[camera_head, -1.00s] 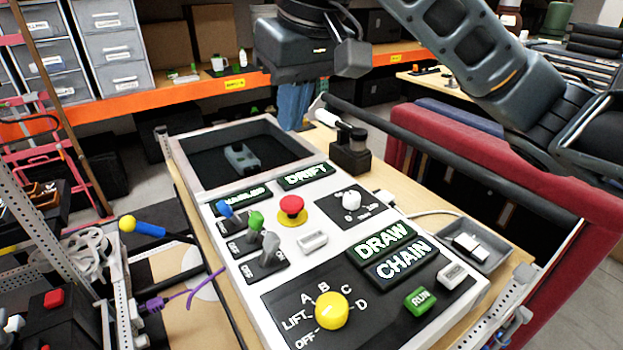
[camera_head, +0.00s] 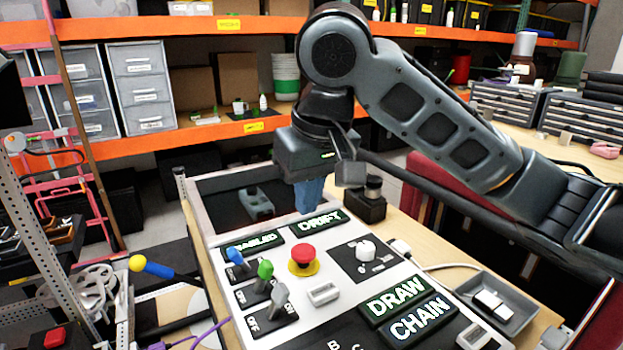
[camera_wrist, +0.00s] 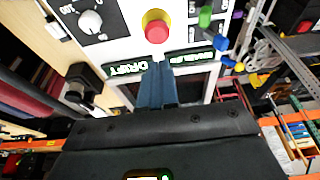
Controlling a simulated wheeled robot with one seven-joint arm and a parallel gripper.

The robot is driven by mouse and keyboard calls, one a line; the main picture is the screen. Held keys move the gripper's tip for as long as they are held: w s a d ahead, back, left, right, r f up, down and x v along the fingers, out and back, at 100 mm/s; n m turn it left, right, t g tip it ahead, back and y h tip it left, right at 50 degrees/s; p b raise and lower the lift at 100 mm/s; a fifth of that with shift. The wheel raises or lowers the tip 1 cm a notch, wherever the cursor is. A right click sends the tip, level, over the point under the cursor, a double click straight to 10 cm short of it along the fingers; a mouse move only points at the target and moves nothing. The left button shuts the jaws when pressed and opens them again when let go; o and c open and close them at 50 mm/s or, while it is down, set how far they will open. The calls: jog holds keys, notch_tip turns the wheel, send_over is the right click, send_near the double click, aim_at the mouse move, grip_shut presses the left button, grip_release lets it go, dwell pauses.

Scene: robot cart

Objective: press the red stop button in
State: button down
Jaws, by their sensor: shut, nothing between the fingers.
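The red stop button (camera_head: 303,256) is a round red cap on a yellow ring, on the white control panel (camera_head: 320,318). In the wrist view the red stop button (camera_wrist: 157,28) is at the top middle, just beyond the fingertips. My gripper (camera_head: 309,207) is shut and empty, with its blue fingers pointing down over the far part of the panel, near the DRIFT sign (camera_head: 317,222). In the head view it is behind the button and apart from it. The wrist view shows the shut fingers of my gripper (camera_wrist: 157,70) pointing toward the button.
Blue, green and grey toggle switches (camera_head: 265,269) stand left of the button. A white knob (camera_head: 366,250) is to its right, and a small white block (camera_head: 323,293) is in front. A black post (camera_head: 372,203) stands behind the panel. A grey tray (camera_head: 497,300) lies at right.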

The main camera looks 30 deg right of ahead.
aim_at(302, 249)
jog(key=x, duration=0.6)
jog(key=shift+s+f, duration=0.3)
jog(key=shift+f, duration=0.65)
